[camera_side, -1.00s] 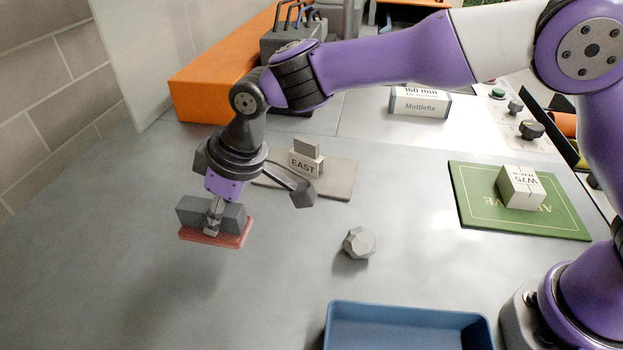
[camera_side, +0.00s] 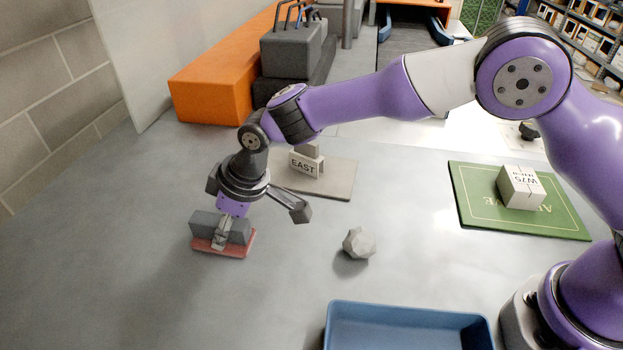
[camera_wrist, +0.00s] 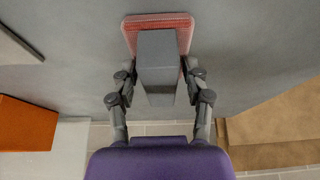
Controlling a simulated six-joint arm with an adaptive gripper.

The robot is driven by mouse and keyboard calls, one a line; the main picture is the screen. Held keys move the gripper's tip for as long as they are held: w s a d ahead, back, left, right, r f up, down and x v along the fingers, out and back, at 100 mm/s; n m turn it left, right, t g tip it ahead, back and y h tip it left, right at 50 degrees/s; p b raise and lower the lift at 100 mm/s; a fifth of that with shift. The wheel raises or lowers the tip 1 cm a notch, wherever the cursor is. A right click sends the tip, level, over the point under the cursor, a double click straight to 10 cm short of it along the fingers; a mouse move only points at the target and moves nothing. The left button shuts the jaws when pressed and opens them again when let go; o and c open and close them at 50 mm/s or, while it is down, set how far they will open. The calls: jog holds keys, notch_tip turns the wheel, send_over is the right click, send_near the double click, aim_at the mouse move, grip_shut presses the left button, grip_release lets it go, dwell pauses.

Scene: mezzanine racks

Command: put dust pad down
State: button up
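The dust pad is a grey block grip (camera_side: 207,223) on a flat red pad (camera_side: 236,247). In the side view it is at the left of the table, with its red face down. My gripper (camera_side: 222,238) is shut on the grey block from above, with a finger on each side. In the wrist view the grey block (camera_wrist: 157,62) sits between my two fingers, with the red pad (camera_wrist: 180,22) beyond it. The pad is at or just above the table surface; I cannot tell whether it touches.
A beige board (camera_side: 338,183) with an "EAST" block (camera_side: 306,164) lies behind my gripper. A grey faceted stone (camera_side: 359,242), a blue tray (camera_side: 408,319) and a green mat (camera_side: 567,216) with a white block (camera_side: 520,187) are to the right. The table around the pad is clear.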

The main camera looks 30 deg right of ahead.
jog(key=shift+r, duration=0.1)
jog(key=shift+r, duration=0.3)
jog(key=v, duration=1.1)
jog(key=s+d+r+m+t, duration=0.1)
jog(key=d+r, duration=0.2)
jog(key=d, duration=0.2)
jog(key=s+d+r+m, duration=0.2)
jog(key=d+r, duration=0.1)
jog(key=d, duration=0.3)
jog(key=s+d+m+h, duration=0.1)
jog(key=s+d+m, duration=0.2)
jog(key=s+d, duration=0.4)
jog(key=s+d+f+m+t+h, duration=0.1)
jog(key=s+d+m+h, duration=0.1)
jog(key=s+d, duration=0.4)
jog(key=shift+s+d+f+m, duration=0.4)
jog(key=shift+d+m, duration=0.1)
jog(key=shift+d, duration=0.35)
